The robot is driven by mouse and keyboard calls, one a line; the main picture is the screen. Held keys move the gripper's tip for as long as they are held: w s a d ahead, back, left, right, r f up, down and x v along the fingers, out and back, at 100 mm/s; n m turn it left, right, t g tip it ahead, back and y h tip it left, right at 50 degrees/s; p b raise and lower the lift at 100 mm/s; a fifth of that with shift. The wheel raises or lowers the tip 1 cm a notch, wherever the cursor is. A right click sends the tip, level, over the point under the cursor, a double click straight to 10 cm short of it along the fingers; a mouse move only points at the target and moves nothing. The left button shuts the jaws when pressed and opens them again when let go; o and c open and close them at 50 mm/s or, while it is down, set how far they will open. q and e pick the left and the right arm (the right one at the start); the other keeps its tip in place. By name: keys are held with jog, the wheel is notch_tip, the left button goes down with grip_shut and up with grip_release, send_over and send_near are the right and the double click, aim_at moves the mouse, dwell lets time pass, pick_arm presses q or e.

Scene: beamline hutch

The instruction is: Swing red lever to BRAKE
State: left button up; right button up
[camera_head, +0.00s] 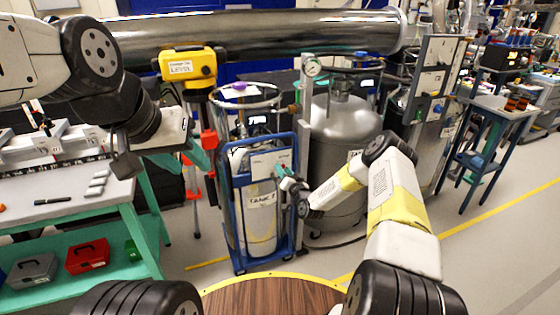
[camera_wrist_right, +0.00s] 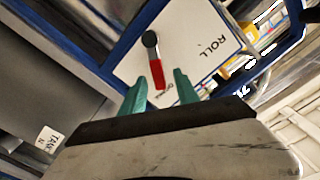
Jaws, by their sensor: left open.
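The red lever (camera_wrist_right: 157,72) hangs from a dark round pivot on a white plate (camera_wrist_right: 126,68) in the right wrist view. The word ROLL reads on the plate to the right of the lever; another label near the lever's free end is partly hidden and unreadable. The plate is on the blue-framed tank cart (camera_head: 238,215). My right gripper (camera_wrist_right: 161,76) is open, its teal fingers on either side of the lever's free end, with visible gaps. In the head view it is at the cart's plate (camera_head: 268,163). My left gripper (camera_head: 202,152) is open and empty, left of the cart.
A grey tank (camera_head: 340,125) stands right behind the cart. A yellow instrument (camera_head: 188,67) on a red-legged tripod stands behind my left gripper. A workbench (camera_head: 75,210) is at left, a small table (camera_head: 500,108) at right. Floor at the right is clear.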

jog(key=v, duration=0.6)
notch_tip(320, 180, up, 13)
jog(key=n+g, duration=0.4)
jog(key=s+d+r+n+g+h, duration=0.1)
jog(key=s+d+r+g+h, duration=0.1)
jog(key=s+r, duration=0.4)
jog(key=s+d+r+g+h, duration=0.1)
jog(key=s+d+r, duration=0.15)
jog(key=r, duration=0.65)
jog(key=s+r+g, duration=0.2)
jog(key=s+r, duration=0.2)
jog(key=s, duration=1.3)
jog(key=s+d+r+m+g, duration=0.1)
jog(key=s+r, duration=0.3)
jog(key=s, duration=1.2)
jog(key=shift+s+r+g, duration=0.4)
jog(key=shift+g, duration=0.1)
